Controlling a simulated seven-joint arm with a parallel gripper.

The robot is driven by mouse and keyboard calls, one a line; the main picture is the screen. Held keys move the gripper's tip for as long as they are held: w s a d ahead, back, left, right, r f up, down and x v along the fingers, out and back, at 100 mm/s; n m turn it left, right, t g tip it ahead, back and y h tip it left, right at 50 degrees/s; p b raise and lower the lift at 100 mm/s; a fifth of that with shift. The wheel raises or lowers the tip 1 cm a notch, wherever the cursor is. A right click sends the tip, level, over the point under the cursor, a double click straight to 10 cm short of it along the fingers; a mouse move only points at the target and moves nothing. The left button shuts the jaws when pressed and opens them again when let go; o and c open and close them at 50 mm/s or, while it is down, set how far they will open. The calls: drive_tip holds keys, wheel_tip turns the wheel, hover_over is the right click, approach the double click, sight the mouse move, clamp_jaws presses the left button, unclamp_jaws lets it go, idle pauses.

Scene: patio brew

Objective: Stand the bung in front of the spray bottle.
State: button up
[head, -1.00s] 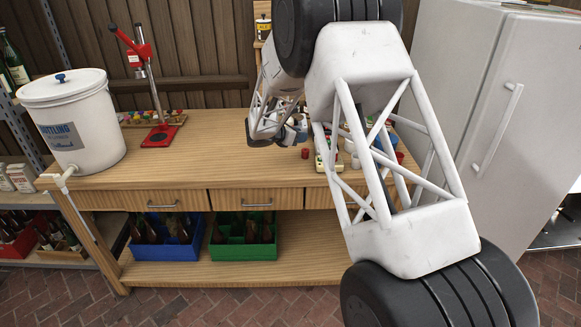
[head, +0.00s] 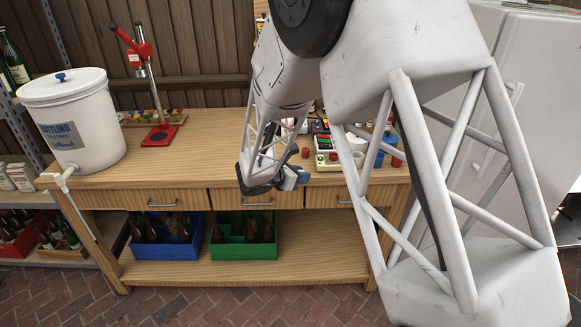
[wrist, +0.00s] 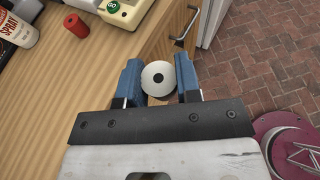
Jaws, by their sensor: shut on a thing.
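My gripper (head: 290,181) is at the bench's front edge, above the drawers. In the wrist view its blue fingers (wrist: 160,80) are shut on the bung (wrist: 152,73), a pale round piece with a dark hole in its middle. The bung's round end faces the wrist camera; in the head view I cannot make it out. The spray bottle (wrist: 17,29), white with red lettering, is partly in view at the wrist view's top left, apart from the bung. In the head view I cannot pick it out clearly behind my arm.
A small red cylinder (wrist: 76,25) stands on the bench (head: 200,165) between spray bottle and gripper, near a cream device (wrist: 124,8). Bare wood lies left of the gripper. A white bucket (head: 72,125) and red capper (head: 150,90) stand farther left. A drawer handle (wrist: 185,22) juts below the edge.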

drive_tip(key=shift+w, duration=0.1)
idle(0.3)
drive_tip(key=w+a, duration=0.1)
drive_tip(key=w, duration=0.4)
drive_tip(key=w+f, duration=0.1)
drive_tip(key=w, duration=0.4)
drive_tip(key=w+a, duration=0.1)
drive_tip(key=w, duration=0.4)
drive_tip(key=shift+w+a+f, duration=0.25)
drive_tip(key=shift+w+a, duration=0.05)
drive_tip(key=shift+f, duration=1.75)
drive_tip(key=shift+f, duration=0.15)
drive_tip(key=o, duration=0.9)
